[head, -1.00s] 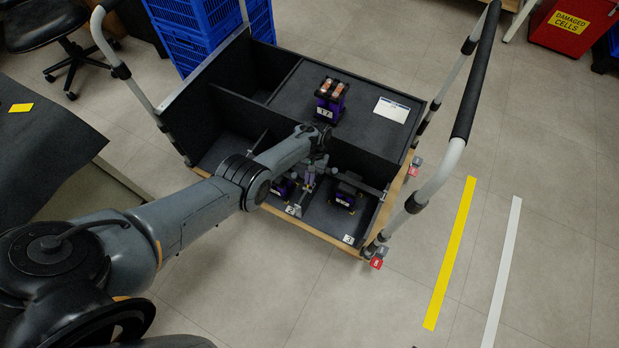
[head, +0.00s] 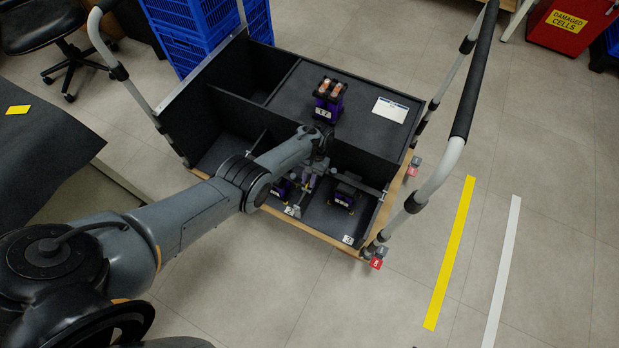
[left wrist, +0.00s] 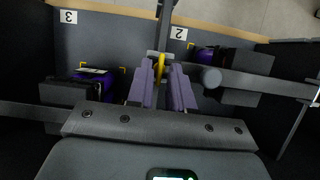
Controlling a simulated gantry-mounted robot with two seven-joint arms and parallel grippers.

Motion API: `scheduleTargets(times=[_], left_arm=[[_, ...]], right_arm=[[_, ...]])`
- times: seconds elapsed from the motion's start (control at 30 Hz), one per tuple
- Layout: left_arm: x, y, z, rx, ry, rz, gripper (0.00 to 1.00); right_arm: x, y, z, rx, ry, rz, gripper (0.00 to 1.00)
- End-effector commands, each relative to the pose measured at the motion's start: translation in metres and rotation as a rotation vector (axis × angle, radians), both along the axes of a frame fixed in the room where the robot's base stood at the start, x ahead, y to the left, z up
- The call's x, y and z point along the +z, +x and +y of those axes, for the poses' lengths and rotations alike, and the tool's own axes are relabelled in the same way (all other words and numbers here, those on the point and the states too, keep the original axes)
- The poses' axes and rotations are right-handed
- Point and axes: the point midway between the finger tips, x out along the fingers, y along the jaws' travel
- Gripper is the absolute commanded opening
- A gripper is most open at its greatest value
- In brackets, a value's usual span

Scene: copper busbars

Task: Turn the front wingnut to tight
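A small yellow wingnut (left wrist: 160,68) shows in the left wrist view on a grey cross bar (left wrist: 262,80) in front of the compartment wall. My left gripper (left wrist: 162,80) points at it from above. Its two purple-grey fingers stand apart, one on each side of the yellow part, with a narrow gap between them. I cannot tell whether they touch it. In the head view my left gripper (head: 308,180) is over the divider between compartments 2 and 3 of the black cart (head: 365,140), and the wingnut is hidden there. My right gripper is not in view.
Purple modules sit in compartment 3 (head: 344,196) and compartment 2 (head: 281,188), both under the bar. Another purple module (head: 328,100) stands on the cart's upper deck beside a white card (head: 391,109). Blue crates (head: 195,35) stand behind. Cart handles rise at both sides.

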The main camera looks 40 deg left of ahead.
Motion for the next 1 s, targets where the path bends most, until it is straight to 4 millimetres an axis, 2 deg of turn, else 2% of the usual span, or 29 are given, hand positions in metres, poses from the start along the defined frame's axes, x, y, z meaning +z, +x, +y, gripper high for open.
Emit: scheduleTargets(times=[0.07, 0.33, 0.47, 1.0], left_arm=[[0.000, 0.000, 0.000, 0.001, 0.000, 0.000, 0.32], [0.002, 0.001, 0.000, 0.002, 0.001, 0.001, 0.32], [0.008, 0.003, 0.001, 0.002, 0.000, -0.001, 0.32], [0.085, 0.034, 0.008, 0.002, 0.001, -0.001, 0.32]], right_arm=[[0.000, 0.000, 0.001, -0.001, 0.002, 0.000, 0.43], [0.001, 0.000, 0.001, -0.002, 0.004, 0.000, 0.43], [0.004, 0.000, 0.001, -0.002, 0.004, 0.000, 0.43], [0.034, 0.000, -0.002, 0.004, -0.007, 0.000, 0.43]])
